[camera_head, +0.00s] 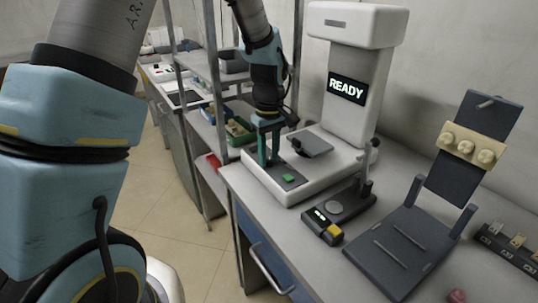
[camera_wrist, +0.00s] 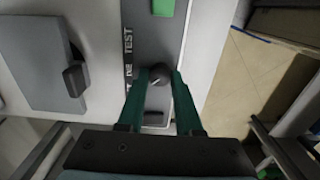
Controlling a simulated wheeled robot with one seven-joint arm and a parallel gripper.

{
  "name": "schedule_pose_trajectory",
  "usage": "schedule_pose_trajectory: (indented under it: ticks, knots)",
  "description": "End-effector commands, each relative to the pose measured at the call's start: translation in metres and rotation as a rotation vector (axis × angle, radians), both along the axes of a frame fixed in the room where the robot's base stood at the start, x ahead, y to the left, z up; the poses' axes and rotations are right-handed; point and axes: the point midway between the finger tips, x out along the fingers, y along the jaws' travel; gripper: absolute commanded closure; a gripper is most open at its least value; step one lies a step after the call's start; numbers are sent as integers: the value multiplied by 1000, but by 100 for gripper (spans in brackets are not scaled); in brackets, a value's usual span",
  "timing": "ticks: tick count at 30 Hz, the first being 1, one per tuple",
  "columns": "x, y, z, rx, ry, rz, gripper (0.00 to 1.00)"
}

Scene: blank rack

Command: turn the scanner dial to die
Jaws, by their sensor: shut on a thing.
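The scanner (camera_head: 346,95) is a white machine with a tall column, a screen reading READY and a grey plate (camera_head: 311,143) on its base. Its dial (camera_wrist: 160,73) is a small dark round knob with a light pointer line, in a dark panel strip in the wrist view. Lettering beside the dial reads TEST; a second word is partly hidden by a finger. My gripper (camera_wrist: 160,88) has its green fingers shut on the dial, one on each side. In the head view my gripper (camera_head: 269,150) is over the base's front left, and the fingers hide the dial.
A green button (camera_head: 289,179) sits on the same panel. A small dark device with a lit display (camera_head: 322,227) and a dark stand with a cream block (camera_head: 468,146) are to the right on the bench. Shelving with bins (camera_head: 238,130) stands behind my arm.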

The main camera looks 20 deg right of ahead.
Motion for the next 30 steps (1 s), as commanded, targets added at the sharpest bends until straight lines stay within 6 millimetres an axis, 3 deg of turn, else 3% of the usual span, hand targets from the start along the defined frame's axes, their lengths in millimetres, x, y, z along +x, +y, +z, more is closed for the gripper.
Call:
schedule_pose_trajectory:
  ticks: [3, 17, 30]
  knots:
    - [0, 0, 0, 0, 0, 0, 100]
    - [0, 0, 0, 1, 0, -38, 100]
    - [1, 0, 1, 0, 0, -344, 100]
